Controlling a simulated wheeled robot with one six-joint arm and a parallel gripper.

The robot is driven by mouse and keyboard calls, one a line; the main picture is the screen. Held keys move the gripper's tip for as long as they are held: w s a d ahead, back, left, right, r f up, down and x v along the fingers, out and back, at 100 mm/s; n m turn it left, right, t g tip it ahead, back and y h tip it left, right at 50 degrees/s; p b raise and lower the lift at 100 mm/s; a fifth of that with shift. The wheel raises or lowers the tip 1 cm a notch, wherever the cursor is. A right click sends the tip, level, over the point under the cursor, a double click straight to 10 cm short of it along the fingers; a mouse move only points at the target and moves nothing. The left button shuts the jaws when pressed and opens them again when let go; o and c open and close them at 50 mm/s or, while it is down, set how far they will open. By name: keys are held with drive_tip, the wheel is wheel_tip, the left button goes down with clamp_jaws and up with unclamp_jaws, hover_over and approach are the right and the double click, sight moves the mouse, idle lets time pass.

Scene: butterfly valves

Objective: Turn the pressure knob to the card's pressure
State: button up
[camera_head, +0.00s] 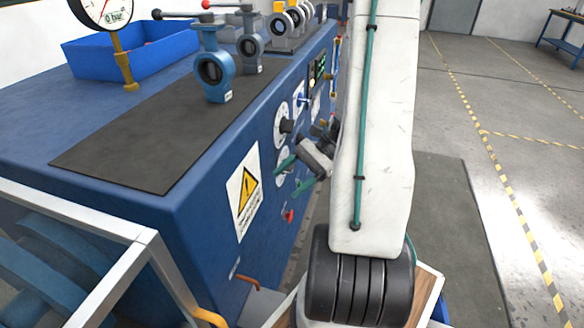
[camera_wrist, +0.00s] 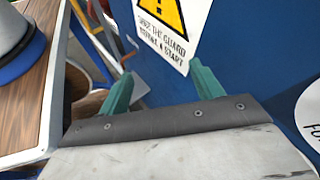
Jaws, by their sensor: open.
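The bench's blue front panel carries several white round dials; the nearest upper dial (camera_head: 281,121) has a dark knob (camera_head: 287,126). A second dial (camera_head: 282,153) below it is partly behind my gripper. I cannot read which is the pressure knob. My gripper (camera_head: 294,175) is beside the panel, its green fingers apart and nothing seen between them. In the wrist view my gripper (camera_wrist: 162,88) faces the blue panel below a warning sign (camera_wrist: 172,25). A white dial edge (camera_wrist: 312,112) shows at the right. The gauge (camera_head: 103,10) is marked bar. No pressure card is readable.
A red button (camera_head: 289,215) sits low on the panel. A pale metal frame (camera_head: 85,225) is at lower left. Open floor (camera_head: 480,150) lies right.

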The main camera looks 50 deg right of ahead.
drive_tip(key=w+d+f+m+t+h, duration=0.1)
drive_tip(key=d+f+m+t+h, duration=0.2)
drive_tip(key=d+f+m+t, duration=0.7)
drive_tip(key=m+t+h, duration=0.3)
approach(293, 168)
drive_tip(key=w, duration=0.3)
drive_tip(key=x, duration=0.6)
drive_tip(key=shift+w+a+f, duration=0.1)
drive_tip(key=shift+w+a, duration=0.2)
drive_tip(key=shift+a, duration=0.05)
drive_tip(key=c, duration=1)
